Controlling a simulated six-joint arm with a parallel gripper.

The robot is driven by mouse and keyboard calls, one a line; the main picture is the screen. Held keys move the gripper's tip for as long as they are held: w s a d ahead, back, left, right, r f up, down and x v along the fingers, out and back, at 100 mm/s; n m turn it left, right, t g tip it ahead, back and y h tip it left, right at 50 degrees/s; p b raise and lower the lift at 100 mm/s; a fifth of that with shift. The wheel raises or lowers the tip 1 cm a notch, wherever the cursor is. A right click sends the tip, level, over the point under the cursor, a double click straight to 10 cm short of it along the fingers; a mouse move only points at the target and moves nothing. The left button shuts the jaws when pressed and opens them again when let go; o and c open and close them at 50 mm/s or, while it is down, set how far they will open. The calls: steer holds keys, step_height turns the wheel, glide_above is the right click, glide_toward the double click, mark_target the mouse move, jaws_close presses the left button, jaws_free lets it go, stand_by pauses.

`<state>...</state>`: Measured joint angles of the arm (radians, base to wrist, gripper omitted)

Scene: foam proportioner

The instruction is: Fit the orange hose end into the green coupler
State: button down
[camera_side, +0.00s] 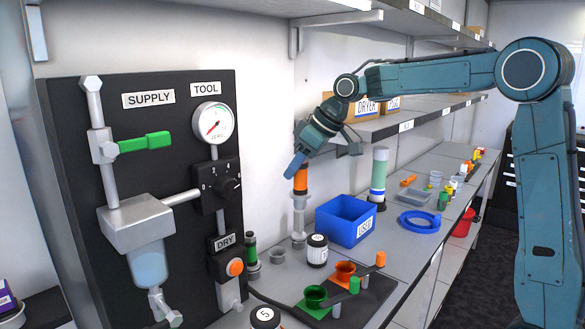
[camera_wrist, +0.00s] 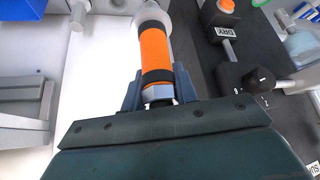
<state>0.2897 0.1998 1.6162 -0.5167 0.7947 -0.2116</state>
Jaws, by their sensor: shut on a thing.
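The orange hose end (camera_side: 301,179), a cylinder with black bands, stands upright on top of a pale grey post (camera_side: 299,220). My gripper (camera_side: 294,166) reaches down to its upper end from above. In the wrist view the orange hose end (camera_wrist: 154,55) lies between my two fingers (camera_wrist: 158,93), which are shut on its near end. Its far end meets a pale translucent collar (camera_wrist: 154,20); how deep it sits there I cannot tell. The likely green coupler (camera_side: 251,252), a dark upright cylinder with a green band, stands lower left by the panel. It is not visible in the wrist view.
A black panel (camera_side: 75,190) with gauge, knob and valves stands at left. Shelves (camera_side: 420,117) overhang at right.

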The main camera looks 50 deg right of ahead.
steer(key=s+a, duration=0.2)
steer(key=s, duration=0.5)
steer(key=shift+a+f, duration=0.15)
steer(key=shift+f, duration=0.1)
steer(key=shift+f, duration=0.1)
step_height(320, 180, down, 16)
steer(key=shift+r, duration=0.2)
steer(key=shift+f, duration=0.1)
steer(key=shift+f, duration=2.05)
steer(key=shift+f, duration=0.25)
steer(key=c, duration=1.1)
jaws_free()
steer(key=shift+r, duration=0.15)
